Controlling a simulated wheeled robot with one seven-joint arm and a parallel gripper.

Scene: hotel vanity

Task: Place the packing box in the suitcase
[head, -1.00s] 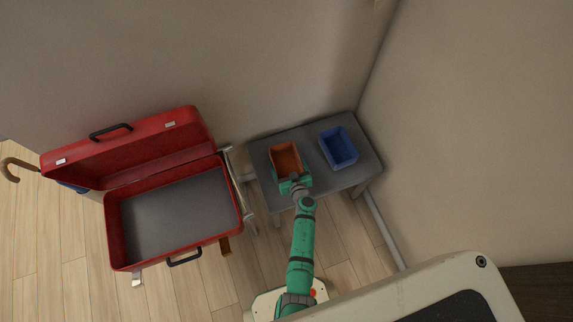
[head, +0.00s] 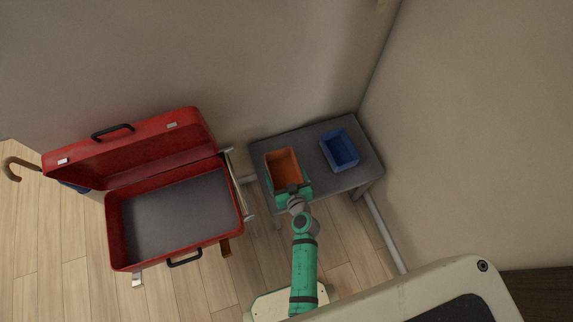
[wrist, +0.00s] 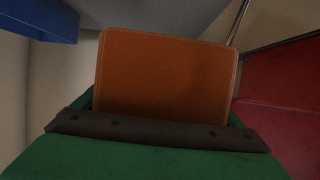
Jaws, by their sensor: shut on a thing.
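An orange packing box (head: 283,165) is at the left part of the grey table in the head view, and it fills the middle of the wrist view (wrist: 165,75). My gripper (head: 292,189) is shut on the near side of the orange box. The box seems to be held above the table, but the gap is hard to judge. A blue box (head: 340,149) stands on the right part of the table. The open red suitcase (head: 113,222) is to the left, its grey-lined inside empty and its lid tilted back.
The grey table (head: 322,178) stands against the wall. The suitcase rests on a metal-legged rack (head: 250,216) with a narrow gap to the table. A brown cane handle (head: 14,165) shows at far left. Wooden floor (head: 185,290) is clear in front.

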